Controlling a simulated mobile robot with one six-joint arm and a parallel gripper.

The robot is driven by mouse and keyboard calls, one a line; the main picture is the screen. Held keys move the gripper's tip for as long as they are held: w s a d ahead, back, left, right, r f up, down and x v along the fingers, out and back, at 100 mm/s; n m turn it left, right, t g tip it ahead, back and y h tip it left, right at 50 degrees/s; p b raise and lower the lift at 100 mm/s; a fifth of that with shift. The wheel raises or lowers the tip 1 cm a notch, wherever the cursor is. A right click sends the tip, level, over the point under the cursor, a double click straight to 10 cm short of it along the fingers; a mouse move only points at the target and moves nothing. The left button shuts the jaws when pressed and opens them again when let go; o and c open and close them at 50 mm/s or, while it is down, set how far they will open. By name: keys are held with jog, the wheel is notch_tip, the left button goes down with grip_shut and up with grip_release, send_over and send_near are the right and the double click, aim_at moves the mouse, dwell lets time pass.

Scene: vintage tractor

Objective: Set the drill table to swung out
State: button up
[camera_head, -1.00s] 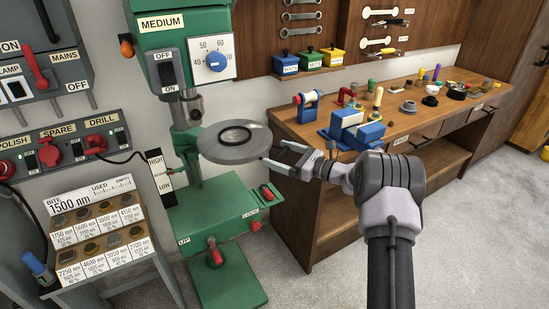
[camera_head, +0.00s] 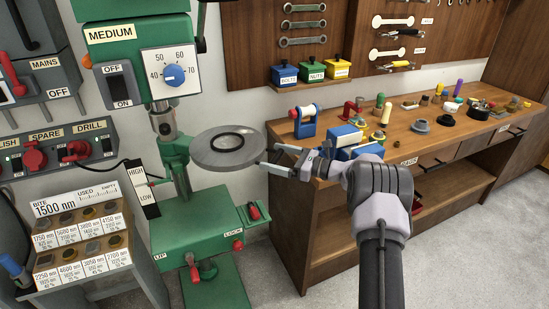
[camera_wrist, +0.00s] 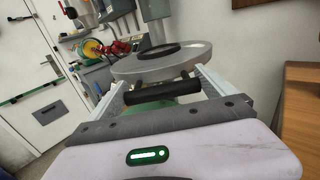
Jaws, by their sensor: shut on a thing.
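The drill table (camera_head: 207,157) is a round grey disc with a dark ring (camera_head: 232,141) on top. It sits out to the right of the green drill press column (camera_head: 175,155). In the wrist view the drill table (camera_wrist: 190,58) fills the space ahead, and a black bar handle (camera_wrist: 163,92) projects from its near edge. My gripper (camera_head: 268,156) is at the table's right edge, with its two fingers on either side of the handle, shut on it. The handle is hard to make out in the head view.
A wooden workbench (camera_head: 300,220) with a blue vise (camera_head: 350,139) and several small items stands right behind my gripper. A bit rack (camera_head: 85,245) and control panels (camera_head: 62,150) are at the left. The grey floor at the lower right (camera_head: 450,245) is clear.

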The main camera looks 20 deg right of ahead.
jog(key=shift+a, duration=0.1)
jog(key=o, duration=1.7)
jog(key=shift+a, duration=0.15)
jog(key=p+v, duration=0.4)
jog(key=v, duration=1.3)
jog(key=shift+s, duration=0.15)
